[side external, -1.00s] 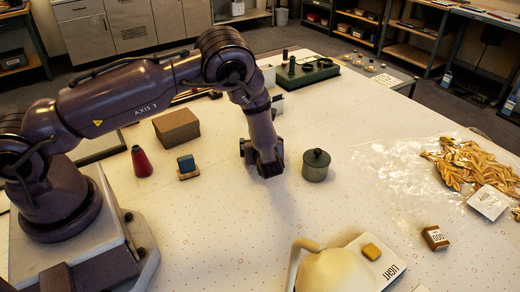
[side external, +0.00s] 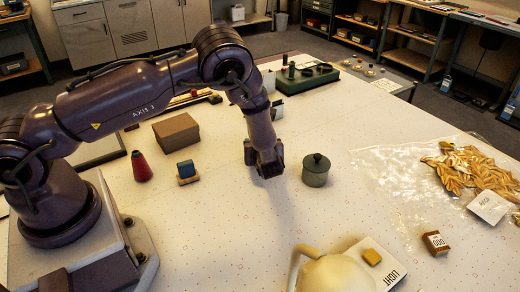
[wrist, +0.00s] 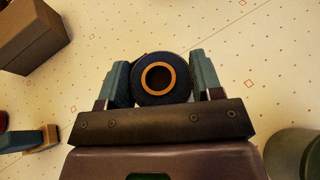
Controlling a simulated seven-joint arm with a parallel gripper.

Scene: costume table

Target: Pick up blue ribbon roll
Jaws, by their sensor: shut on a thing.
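The blue ribbon roll (wrist: 160,57) is dark blue with an orange-rimmed core. It sits between the two fingers of my gripper (wrist: 161,82) in the wrist view, with its round end facing the camera. My gripper is shut on it, with a finger against each side. In the side external view my gripper (side external: 264,163) is over the middle of the table, just left of a grey-green lidded pot. The roll is mostly hidden by the fingers there, and I cannot tell whether it touches the table.
The lidded pot (side external: 316,170) stands close on the right. A red cone spool (side external: 141,167), a blue block on a wooden base (side external: 187,171) and a brown box (side external: 176,130) are to the left. A clear plastic sheet with gold leaves (side external: 465,170) lies right. The table front is partly clear.

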